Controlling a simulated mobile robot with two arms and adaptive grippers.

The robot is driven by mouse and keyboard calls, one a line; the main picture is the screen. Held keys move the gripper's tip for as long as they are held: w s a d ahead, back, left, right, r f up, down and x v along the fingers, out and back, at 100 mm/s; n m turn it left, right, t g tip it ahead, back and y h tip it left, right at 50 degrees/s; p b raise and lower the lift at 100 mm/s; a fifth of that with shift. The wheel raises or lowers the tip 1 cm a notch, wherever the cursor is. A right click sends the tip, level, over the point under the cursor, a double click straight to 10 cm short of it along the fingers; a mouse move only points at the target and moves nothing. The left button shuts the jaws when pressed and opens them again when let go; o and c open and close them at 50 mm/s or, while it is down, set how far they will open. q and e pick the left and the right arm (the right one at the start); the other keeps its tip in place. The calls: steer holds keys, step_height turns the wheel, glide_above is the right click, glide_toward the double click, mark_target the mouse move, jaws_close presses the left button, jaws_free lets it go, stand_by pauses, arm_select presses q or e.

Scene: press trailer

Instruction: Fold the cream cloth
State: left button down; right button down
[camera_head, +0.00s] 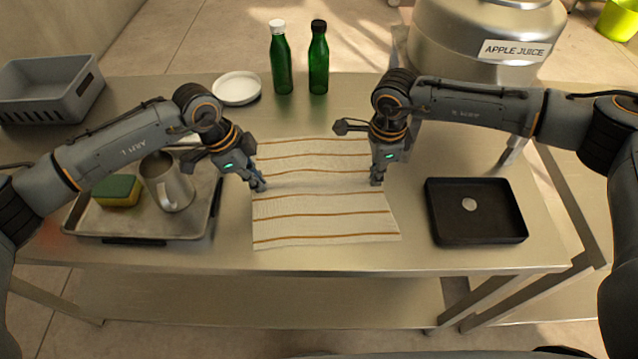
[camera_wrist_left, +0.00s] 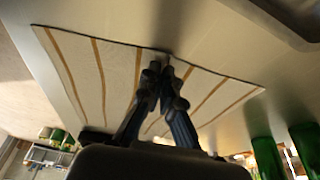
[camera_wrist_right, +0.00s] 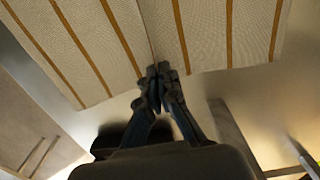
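The cream cloth (camera_head: 322,216) with orange-brown stripes lies spread on the metal table. A crease crosses it from side to side between my grippers, and its side edges draw inward there. My left gripper (camera_head: 260,187) is at the cloth's left edge, about midway along. Its fingertips are together on the edge in the left wrist view (camera_wrist_left: 165,68). My right gripper (camera_head: 376,181) is at the opposite edge. Its fingertips are together on the cloth's edge at the crease in the right wrist view (camera_wrist_right: 160,70). The bit of cloth between the fingertips is hidden.
A metal tray (camera_head: 205,222) with a steel mug (camera_head: 168,183) and a sponge (camera_head: 117,190) is at left. A black tray (camera_head: 498,232) holding a pale disc is at right. A white plate (camera_head: 237,88), two green bottles (camera_head: 281,62) and a grey crate (camera_head: 50,88) stand behind.

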arm_select(q)
steer(key=shift+r, duration=0.1)
arm_select(e)
steer(key=shift+s+d+f, duration=0.1)
steer(key=shift+s, duration=0.05)
